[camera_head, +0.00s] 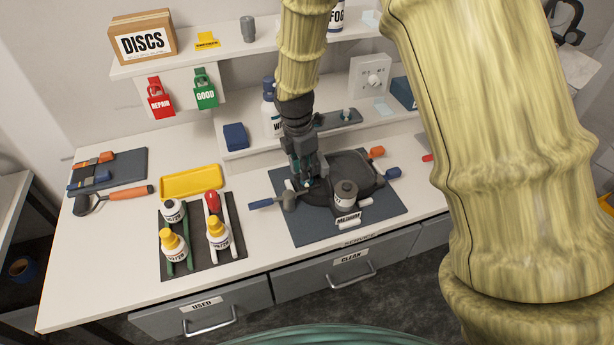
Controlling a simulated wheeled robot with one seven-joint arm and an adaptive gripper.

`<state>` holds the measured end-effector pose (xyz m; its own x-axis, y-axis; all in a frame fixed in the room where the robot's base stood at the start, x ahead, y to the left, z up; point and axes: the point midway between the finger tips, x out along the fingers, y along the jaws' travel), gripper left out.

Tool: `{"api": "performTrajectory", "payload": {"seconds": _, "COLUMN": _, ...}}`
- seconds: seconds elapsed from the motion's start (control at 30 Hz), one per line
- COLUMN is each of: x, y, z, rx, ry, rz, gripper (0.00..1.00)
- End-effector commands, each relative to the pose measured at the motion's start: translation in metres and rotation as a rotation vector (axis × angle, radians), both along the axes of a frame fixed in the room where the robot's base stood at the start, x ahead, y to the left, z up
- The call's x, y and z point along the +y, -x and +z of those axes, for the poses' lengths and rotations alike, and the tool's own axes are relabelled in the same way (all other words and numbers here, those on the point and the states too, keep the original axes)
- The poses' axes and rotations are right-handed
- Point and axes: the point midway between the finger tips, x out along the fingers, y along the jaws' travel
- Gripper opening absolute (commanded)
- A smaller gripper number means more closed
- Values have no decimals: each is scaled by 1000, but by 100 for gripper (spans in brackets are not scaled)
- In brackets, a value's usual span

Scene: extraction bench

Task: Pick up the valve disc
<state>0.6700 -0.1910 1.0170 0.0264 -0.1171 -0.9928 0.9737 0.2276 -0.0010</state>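My gripper (308,184) points down over the dark work mat (310,232), at the left edge of a round black piece (358,170). The fingers are small and dark against it, so I cannot tell whether they are open or hold anything. I cannot make out a valve disc for certain; it may be hidden by the gripper or too small to see. A grey canister (345,193) stands upright on the mat, just right of the gripper, near a white "MEDIUM" label (348,217). A box marked "DISCS" (143,40) stands on the upper shelf.
A blue-handled tool (266,203) lies left of the gripper. A dark tray (203,261) with several bottles and a yellow tray (191,182) are further left. Shelves (250,49) rise behind. "USED" (202,306) and "CLEAN" (349,259) drawers are shut below the bench.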

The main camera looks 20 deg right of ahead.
Motion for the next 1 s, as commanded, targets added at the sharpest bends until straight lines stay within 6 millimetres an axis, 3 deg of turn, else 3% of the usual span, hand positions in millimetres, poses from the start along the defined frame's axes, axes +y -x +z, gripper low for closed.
{"api": "performTrajectory", "payload": {"seconds": 0.3, "x": -3, "y": 0, "z": -25, "rx": 0, "ry": 0, "rz": 0, "gripper": 23}}
{"api": "performTrajectory", "payload": {"seconds": 0.63, "x": -3, "y": 0, "z": -29, "rx": -1, "ry": 0, "rz": 1, "gripper": 23}}
{"api": "performTrajectory", "payload": {"seconds": 0.73, "x": -3, "y": 0, "z": -29, "rx": -1, "ry": 0, "rz": 1, "gripper": 7}}
{"api": "performTrajectory", "payload": {"seconds": 1.0, "x": -3, "y": 0, "z": -29, "rx": -1, "ry": 0, "rz": 1, "gripper": 6}}
